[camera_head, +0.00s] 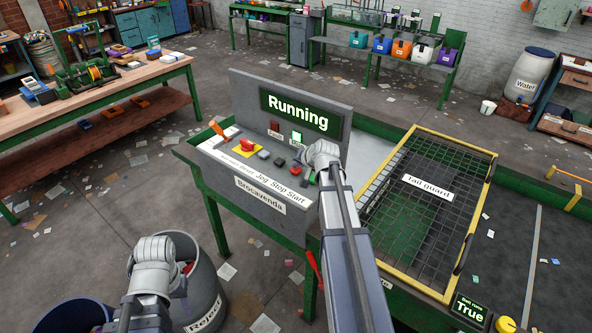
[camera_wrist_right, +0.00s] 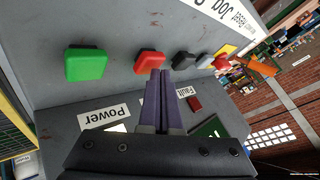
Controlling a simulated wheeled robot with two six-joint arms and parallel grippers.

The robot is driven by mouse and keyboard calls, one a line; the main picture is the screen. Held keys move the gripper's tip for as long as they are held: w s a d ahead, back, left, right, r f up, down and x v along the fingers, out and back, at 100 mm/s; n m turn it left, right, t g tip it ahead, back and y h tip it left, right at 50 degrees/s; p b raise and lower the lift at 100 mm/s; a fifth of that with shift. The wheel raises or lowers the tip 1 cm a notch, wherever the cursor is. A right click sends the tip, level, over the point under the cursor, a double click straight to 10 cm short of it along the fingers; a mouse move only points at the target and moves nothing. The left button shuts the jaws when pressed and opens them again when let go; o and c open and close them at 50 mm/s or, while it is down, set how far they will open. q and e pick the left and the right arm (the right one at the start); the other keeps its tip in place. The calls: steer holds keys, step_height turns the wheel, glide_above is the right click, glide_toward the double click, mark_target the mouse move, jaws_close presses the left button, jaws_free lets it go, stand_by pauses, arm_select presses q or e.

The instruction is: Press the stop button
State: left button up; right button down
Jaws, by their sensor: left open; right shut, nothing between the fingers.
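The display (camera_head: 296,110) reads "Running". My left gripper (camera_head: 158,258) is over the bin at lower left, open, its fingers hard to see.
A red mushroom button (camera_head: 247,146) stands on the console's left part. A yellow-framed tail guard (camera_head: 428,215) is right of my right arm. A grey bin (camera_head: 203,300) stands below my left arm. A workbench (camera_head: 100,90) is at the back left.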

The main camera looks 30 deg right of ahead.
mark_target(297, 171)
steer(key=shift+f+b, duration=0.3)
steer(key=shift+f, duration=0.1)
steer(key=shift+r, duration=0.1)
stand_by(0.4)
steer(key=shift+r+p, duration=0.9)
steer(key=shift+p, duration=0.05)
step_height(297, 171, up, 5)
steer(key=p, duration=0.5)
stand_by(0.6)
